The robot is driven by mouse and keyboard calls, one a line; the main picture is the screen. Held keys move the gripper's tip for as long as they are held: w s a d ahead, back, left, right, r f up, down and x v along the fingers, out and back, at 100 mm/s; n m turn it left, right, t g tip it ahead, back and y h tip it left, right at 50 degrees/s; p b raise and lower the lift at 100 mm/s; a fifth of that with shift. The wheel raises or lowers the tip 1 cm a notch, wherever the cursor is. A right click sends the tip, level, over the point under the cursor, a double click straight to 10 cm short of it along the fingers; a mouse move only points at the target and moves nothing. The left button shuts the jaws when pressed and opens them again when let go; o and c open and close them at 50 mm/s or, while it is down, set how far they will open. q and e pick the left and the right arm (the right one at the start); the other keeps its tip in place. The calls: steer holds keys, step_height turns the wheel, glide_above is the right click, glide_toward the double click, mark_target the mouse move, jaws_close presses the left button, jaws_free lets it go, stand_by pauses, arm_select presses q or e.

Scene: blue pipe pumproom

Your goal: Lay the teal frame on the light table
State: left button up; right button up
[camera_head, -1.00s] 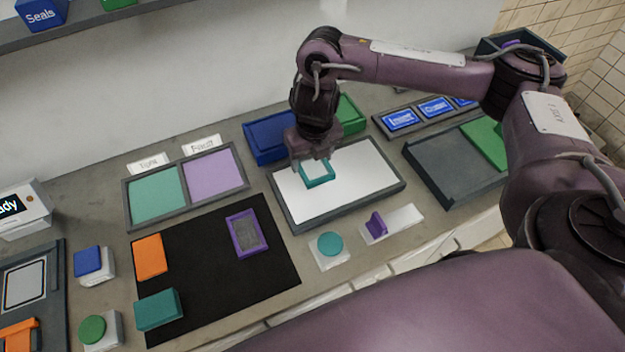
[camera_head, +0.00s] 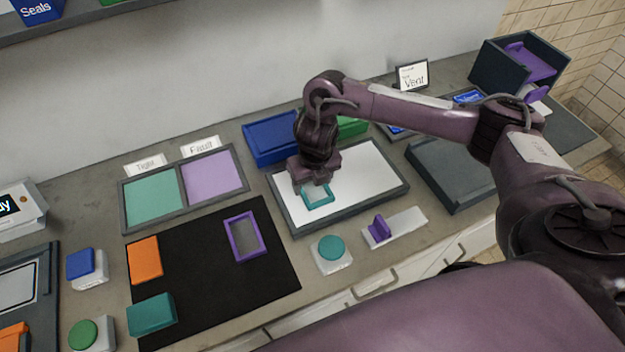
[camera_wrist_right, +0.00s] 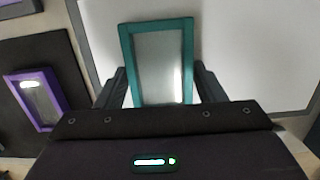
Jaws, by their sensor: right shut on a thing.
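The teal frame (camera_head: 318,196) is a small open rectangle at the left part of the light table (camera_head: 368,178), a white panel with a dark grey rim. My right gripper (camera_head: 315,186) is shut on the teal frame from above. In the right wrist view the teal frame (camera_wrist_right: 128,62) lies between the two dark fingers (camera_wrist_right: 160,88), with the white panel (camera_wrist_right: 240,50) behind it. The frame looks flat and on or just above the panel; I cannot tell if it touches. My left gripper is not in view.
A black mat (camera_head: 205,285) to the left bears a purple frame (camera_head: 233,236), an orange block (camera_head: 145,260) and a teal block (camera_head: 151,314). In front stand a teal button (camera_head: 331,248) and a purple switch (camera_head: 380,228). Blue (camera_head: 270,140) and green (camera_head: 352,127) bins stand behind.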

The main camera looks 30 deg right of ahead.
mark_target(315, 190)
steer(key=o, duration=1)
steer(key=shift+r+p, duration=0.3)
steer(key=shift+r, duration=0.05)
steer(key=r+p, duration=0.1)
steer(key=r, duration=0.2)
steer(key=s+r+p, duration=0.1)
steer(key=r, duration=0.3)
steer(key=r+p, duration=0.1)
steer(key=r, duration=0.3)
steer(key=shift+s+a+r+p, duration=0.1)
steer(key=shift+s+r+p, duration=0.1)
steer(key=shift+p, duration=0.1)
